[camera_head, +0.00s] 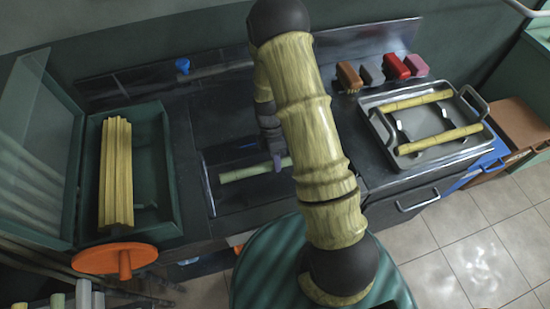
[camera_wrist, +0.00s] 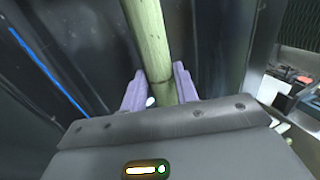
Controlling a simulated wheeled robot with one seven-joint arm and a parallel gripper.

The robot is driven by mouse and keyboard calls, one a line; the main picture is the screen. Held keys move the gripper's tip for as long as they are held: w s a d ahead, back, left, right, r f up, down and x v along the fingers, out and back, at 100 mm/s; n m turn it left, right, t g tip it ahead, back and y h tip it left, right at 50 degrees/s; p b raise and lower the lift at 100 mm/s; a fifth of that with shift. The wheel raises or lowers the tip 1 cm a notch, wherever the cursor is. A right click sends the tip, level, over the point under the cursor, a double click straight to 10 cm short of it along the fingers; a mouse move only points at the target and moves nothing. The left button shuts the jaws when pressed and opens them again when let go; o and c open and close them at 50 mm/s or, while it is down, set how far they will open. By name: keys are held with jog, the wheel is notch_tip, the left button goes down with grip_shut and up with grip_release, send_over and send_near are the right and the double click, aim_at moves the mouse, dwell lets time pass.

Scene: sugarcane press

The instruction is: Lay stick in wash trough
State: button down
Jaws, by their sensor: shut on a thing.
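My gripper (camera_head: 277,160) is shut on a pale green stick (camera_head: 245,172). In the wrist view the stick (camera_wrist: 148,35) runs between the two purple fingers and away from me. The wash trough (camera_head: 209,187) is the dark, rectangular basin in the middle of the counter. The stick lies over or within it, roughly level. I cannot tell whether it touches the trough floor. My arm hides the right part of the trough and the stick's right end. A blue line (camera_wrist: 47,73) runs along the dark surface left of the stick.
A green box (camera_head: 155,180) with yellow sticks (camera_head: 116,170) stands at left, by an orange wheel (camera_head: 115,260). At right, a metal tray (camera_head: 377,118) holds two yellow sticks (camera_head: 440,138). Several coloured blocks (camera_head: 396,66) stand behind it. A blue object (camera_head: 182,65) is at the back.

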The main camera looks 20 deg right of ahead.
jog(key=shift+f+b, duration=1.85)
jog(key=shift+f, duration=1.3)
jog(key=shift+c, duration=2.1)
grip_release()
jog(key=shift+s, duration=0.1)
jog(key=shift+p+v, duration=0.65)
jog(key=shift+v, duration=0.15)
jog(key=p+v, duration=0.4)
jog(key=v, duration=0.1)
jog(key=shift+r, duration=0.25)
